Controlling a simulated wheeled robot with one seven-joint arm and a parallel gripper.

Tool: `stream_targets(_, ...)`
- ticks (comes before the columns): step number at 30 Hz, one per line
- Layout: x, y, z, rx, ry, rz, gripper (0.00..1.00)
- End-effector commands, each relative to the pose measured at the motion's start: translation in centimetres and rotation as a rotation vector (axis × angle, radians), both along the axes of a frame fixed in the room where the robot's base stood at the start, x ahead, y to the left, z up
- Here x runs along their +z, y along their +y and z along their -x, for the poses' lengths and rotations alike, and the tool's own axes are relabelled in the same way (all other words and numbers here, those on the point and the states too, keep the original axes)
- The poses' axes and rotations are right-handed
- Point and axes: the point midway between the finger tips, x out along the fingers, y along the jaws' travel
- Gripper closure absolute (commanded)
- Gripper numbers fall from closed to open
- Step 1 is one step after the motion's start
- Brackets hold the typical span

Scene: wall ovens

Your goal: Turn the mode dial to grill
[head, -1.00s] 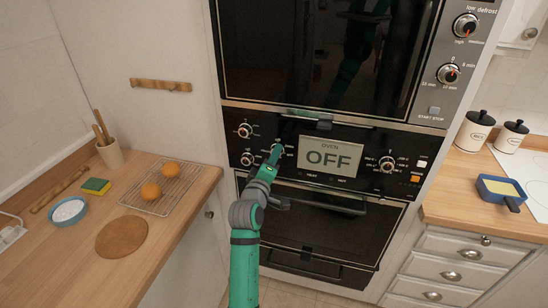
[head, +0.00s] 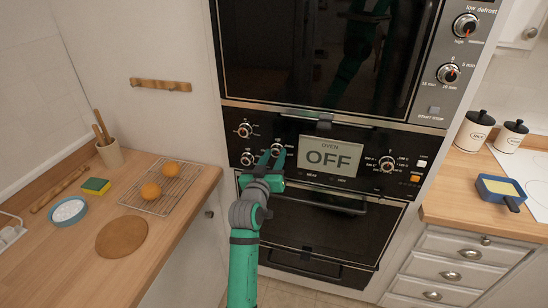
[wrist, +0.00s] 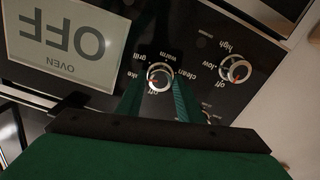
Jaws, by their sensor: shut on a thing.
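The mode dial (head: 277,148) is a small round knob on the black oven panel, left of the display. In the wrist view, which shows the panel upside down, the dial (wrist: 159,77) has a light rim, a red mark and words around it, among them grill, off, warm and clean. My gripper (head: 271,154) is at this dial. Its two green fingers (wrist: 156,92) are shut on the dial, one on each side. The oven display (head: 330,156) reads OFF. My fingers partly cover the dial and its labels in the head view.
Another knob (wrist: 235,70), marked high, low and off, sits close beside the mode dial. More knobs (head: 245,130) are on the panel's left, and one knob (head: 387,164) is right of the display. A door handle (head: 320,198) sticks out below the panel.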

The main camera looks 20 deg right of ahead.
Motion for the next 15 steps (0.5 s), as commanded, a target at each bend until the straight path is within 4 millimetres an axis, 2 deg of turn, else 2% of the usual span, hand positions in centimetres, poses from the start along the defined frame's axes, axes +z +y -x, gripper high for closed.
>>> stream_targets(15, -0.07, -0.01, -0.08, 0.000, -0.264, -0.394, 0.89)
